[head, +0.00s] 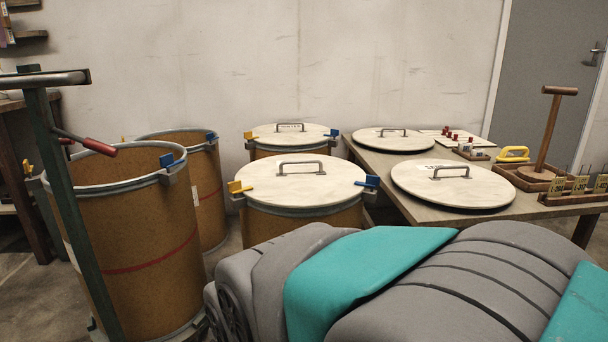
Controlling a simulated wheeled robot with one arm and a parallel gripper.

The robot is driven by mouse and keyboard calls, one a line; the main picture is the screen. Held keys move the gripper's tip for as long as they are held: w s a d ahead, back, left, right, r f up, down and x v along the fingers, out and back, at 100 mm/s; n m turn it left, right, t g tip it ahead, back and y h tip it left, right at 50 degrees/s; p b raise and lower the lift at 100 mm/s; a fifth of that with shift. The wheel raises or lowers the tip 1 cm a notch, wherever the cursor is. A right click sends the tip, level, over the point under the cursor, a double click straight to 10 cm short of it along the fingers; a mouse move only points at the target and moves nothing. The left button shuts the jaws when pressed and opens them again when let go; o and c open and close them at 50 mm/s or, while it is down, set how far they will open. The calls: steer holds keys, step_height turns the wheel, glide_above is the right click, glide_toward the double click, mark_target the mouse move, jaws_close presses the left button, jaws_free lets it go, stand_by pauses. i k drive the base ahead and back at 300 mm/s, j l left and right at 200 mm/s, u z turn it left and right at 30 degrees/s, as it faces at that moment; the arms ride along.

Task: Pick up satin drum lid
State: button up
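Several round pale lids with grey bar handles are in view. One lid (452,190) lies at the near side of the table, its small label partly hidden by the handle. Another lid (372,142) lies flat farther back on the table. A near drum lid (268,190) and a far drum lid (305,138) sit on brown drums in the middle. I cannot tell which lid is the satin one. My gripper is not in view.
Two open brown drums (148,225) (206,190) stand at left behind a green post with a red-handled lever (92,146). My grey-and-teal body fills the lower right.

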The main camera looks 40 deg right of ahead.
mark_target(446, 182)
steer(key=k+z, duration=0.1)
steer(key=z, duration=1.95)
